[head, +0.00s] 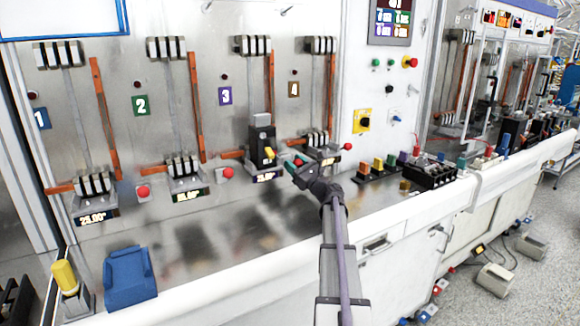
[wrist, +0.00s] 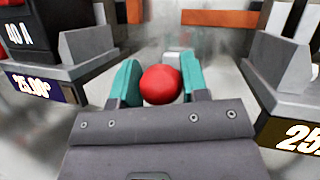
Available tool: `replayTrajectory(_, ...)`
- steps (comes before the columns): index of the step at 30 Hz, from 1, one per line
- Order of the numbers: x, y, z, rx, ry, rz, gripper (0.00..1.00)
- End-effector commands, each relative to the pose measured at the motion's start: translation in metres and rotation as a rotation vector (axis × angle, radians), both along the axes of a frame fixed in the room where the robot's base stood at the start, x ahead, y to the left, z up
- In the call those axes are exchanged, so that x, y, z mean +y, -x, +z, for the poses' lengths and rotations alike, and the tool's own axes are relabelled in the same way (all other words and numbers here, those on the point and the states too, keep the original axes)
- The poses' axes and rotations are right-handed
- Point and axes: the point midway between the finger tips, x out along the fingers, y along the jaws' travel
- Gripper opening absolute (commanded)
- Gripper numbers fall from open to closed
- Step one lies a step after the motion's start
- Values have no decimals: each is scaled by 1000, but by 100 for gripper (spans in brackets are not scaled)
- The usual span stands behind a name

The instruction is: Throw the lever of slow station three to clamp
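Station three carries a purple plate marked 3 (head: 225,96). A black breaker (head: 262,145) with a yellow handle (head: 269,153) sits on its base; in the wrist view a black block marked 40 A (wrist: 25,38) stands at the left above a 25.00° display (wrist: 38,86). The lever's red ball knob (wrist: 160,84) shows right of that base. My gripper (head: 292,163), with teal fingers, is at the lower right of station three. In the wrist view its fingers (wrist: 160,80) flank the red knob and appear to touch both sides. The lever's stem is mostly hidden.
Station four's grey base (wrist: 275,75) is close on my gripper's right. A blue block (head: 129,277) lies on the bench's left; the front middle is clear.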

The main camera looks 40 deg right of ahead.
Motion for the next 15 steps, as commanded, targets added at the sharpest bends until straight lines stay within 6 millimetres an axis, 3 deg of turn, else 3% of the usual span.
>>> replayTrajectory(6, 0, 0, 0, 0, -1, 0, 60)
replayTrajectory(15, 0, 5, -3, 1, -1, 0, 60)
